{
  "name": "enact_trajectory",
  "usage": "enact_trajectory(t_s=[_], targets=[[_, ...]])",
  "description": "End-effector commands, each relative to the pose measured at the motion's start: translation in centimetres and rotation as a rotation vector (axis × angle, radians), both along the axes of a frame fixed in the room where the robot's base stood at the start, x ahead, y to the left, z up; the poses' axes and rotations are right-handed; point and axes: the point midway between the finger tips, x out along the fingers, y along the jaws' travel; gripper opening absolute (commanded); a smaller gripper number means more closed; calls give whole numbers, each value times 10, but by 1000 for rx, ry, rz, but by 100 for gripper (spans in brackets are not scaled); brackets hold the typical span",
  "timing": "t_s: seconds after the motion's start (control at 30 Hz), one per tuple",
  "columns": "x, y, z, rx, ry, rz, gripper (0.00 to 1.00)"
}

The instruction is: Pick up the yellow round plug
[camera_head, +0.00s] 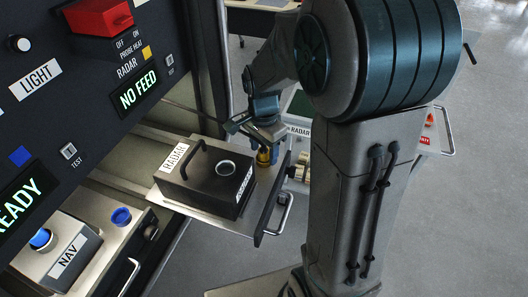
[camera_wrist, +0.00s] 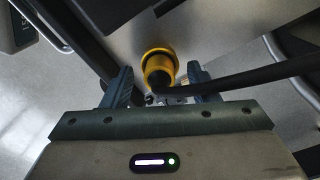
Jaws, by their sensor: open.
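The yellow round plug (camera_wrist: 158,66) shows in the wrist view between my open gripper's (camera_wrist: 160,88) two fingers, with a gap on each side. A black cable or bar crosses from near the plug to the right, over the right finger. In the head view the plug (camera_head: 264,156) stands on the pulled-out tray (camera_head: 222,222), just right of the black RADAR box (camera_head: 210,177). My gripper (camera_head: 262,125) is above it, pointing down, and partly hides it. I cannot tell whether the fingers touch the plug.
The black box has a handle (camera_head: 192,158) on top. A dark front panel with a metal handle (camera_head: 280,212) edges the tray. A panel with a NO FEED display (camera_head: 138,92) stands at left. Below it are a NAV box (camera_head: 68,252) and a blue plug (camera_head: 121,217).

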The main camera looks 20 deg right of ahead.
Motion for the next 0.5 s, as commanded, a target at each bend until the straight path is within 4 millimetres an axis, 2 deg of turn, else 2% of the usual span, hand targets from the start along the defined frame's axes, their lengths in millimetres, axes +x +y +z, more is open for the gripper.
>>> enact_trajectory(t_s=[0.23, 0.27, 0.43, 0.5], targets=[[0, 0, -3, 0, -2, 0, 54], [0, 0, -3, 0, -2, 0, 51], [0, 0, -3, 0, -2, 0, 5], [0, 0, -3, 0, -2, 0, 5]])
